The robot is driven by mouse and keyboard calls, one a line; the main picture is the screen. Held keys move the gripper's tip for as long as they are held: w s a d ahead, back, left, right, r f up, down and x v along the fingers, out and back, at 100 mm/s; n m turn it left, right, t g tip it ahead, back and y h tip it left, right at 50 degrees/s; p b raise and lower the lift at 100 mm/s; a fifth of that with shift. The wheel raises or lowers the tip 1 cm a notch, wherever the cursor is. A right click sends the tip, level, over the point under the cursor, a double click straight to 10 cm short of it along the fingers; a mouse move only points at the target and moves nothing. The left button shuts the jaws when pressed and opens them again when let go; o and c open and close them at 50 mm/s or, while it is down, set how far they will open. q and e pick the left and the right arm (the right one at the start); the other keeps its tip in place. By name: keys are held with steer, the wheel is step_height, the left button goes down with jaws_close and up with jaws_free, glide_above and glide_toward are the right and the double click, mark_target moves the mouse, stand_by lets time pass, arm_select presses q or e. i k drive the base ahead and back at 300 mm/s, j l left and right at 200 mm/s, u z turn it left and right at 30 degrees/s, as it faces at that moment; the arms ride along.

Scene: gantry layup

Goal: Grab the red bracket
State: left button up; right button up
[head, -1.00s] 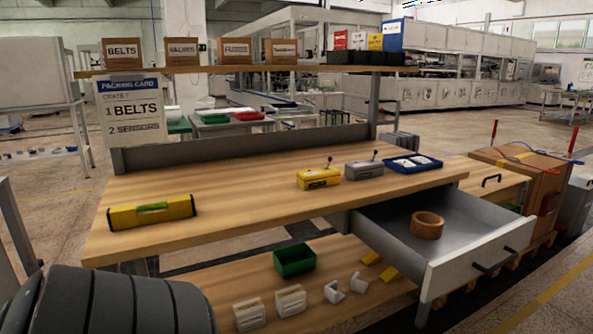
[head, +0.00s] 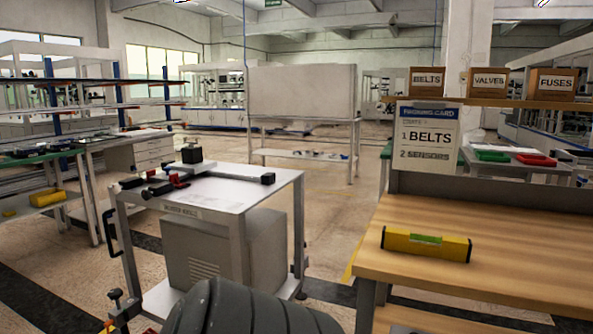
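I cannot make out a red bracket for certain. Small red parts (head: 174,180) show on a black clamp-like tool on top of the grey metal cart (head: 225,193), left of the middle. Another small red and black piece (head: 115,308) shows low at the left by the cart's lower shelf, partly cut off by the bottom edge. Neither of my grippers is in view. A dark ribbed rounded form at the bottom middle hides part of the cart's lower side.
A wooden workbench (head: 500,235) stands at the right, with a yellow level (head: 427,244) on it and a packing card (head: 429,135) behind. A green-topped bench (head: 40,155) is at the far left. Open floor (head: 335,215) lies between cart and workbench.

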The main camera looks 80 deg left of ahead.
mark_target(149, 173)
steer(key=u, duration=3.4)
steer(key=i+j+u, duration=0.25)
steer(key=i, duration=0.15)
steer(key=i+j+u, duration=0.15)
steer(key=i+u, duration=0.15)
steer(key=i, duration=0.15)
steer(key=i+j+u, duration=0.1)
steer(key=i+u, duration=0.15)
steer(key=i, duration=0.15)
steer(key=i+j+u, duration=0.3)
steer(key=i, duration=0.25)
steer(key=i+u, duration=0.3)
steer(key=i, duration=0.25)
steer(key=i+l+u, duration=0.1)
steer(key=i+u, duration=0.2)
steer(key=i, duration=0.25)
steer(key=i+l+u, duration=0.3)
steer(key=i, duration=0.3)
steer(key=i+l+u, duration=0.3)
steer(key=i, duration=0.25)
steer(key=i+l+u, duration=0.5)
steer(key=i+l, duration=0.15)
steer(key=l, duration=0.3)
steer(key=l+u, duration=0.25)
steer(key=l, duration=0.3)
steer(key=k+l+u, duration=0.25)
steer(key=l, duration=0.25)
steer(key=i+l, duration=0.05)
steer(key=i, duration=0.05)
